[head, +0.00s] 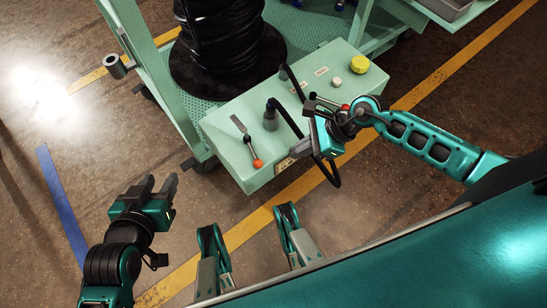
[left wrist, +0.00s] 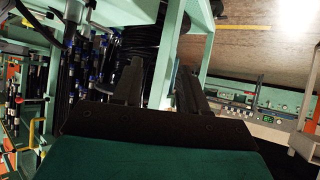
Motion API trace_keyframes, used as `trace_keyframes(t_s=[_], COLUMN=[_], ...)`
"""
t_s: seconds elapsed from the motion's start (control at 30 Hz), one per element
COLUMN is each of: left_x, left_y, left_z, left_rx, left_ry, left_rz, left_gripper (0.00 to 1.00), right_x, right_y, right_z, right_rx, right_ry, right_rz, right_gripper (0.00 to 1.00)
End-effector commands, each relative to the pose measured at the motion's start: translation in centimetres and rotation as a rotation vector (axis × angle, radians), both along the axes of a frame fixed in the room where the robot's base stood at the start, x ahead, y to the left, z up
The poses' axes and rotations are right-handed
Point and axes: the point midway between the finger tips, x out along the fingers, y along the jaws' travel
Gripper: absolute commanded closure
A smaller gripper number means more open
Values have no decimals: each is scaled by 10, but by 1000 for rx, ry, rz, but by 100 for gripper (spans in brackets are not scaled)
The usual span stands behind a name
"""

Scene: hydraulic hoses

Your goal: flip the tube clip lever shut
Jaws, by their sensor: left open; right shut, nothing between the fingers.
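A black hose (head: 291,120) curves over the box and passes behind my right gripper (head: 297,149). That gripper is shut and empty over the box's near side. My left gripper (head: 161,185) is open and empty above the floor, left of the box; its fingers also show in the left wrist view (left wrist: 160,85).
A dark fitting (head: 270,115), a white knob (head: 336,81) and a yellow button (head: 359,64) stand on the box. Behind it is a green cart with a black hose coil (head: 225,45). Open floor lies around my left gripper.

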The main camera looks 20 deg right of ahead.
Motion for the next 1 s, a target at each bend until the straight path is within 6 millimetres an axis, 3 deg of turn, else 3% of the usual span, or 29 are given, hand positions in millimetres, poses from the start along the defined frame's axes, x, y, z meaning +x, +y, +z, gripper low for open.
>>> trace_keyframes(t_s=[0.03, 0.17, 0.4, 1.0], left_x=[0, 1, 4, 6], left_y=[-1, -5, -10, -8], left_z=[-6, -7, -3, 0], left_rx=[-2, -9, -20, -19], left_ry=[0, -2, -12, -16], left_rz=[-3, -10, -12, -10], left_gripper=[57, 57, 57, 57], right_x=[2, 6, 14, 15], right_y=[9, 25, 55, 62], right_z=[-13, -33, -37, -37], right_rx=[4, 3, 3, 0], right_ry=[0, 1, -2, 0], right_rz=[-2, 0, 0, -4], right_gripper=[100, 100, 100, 100])
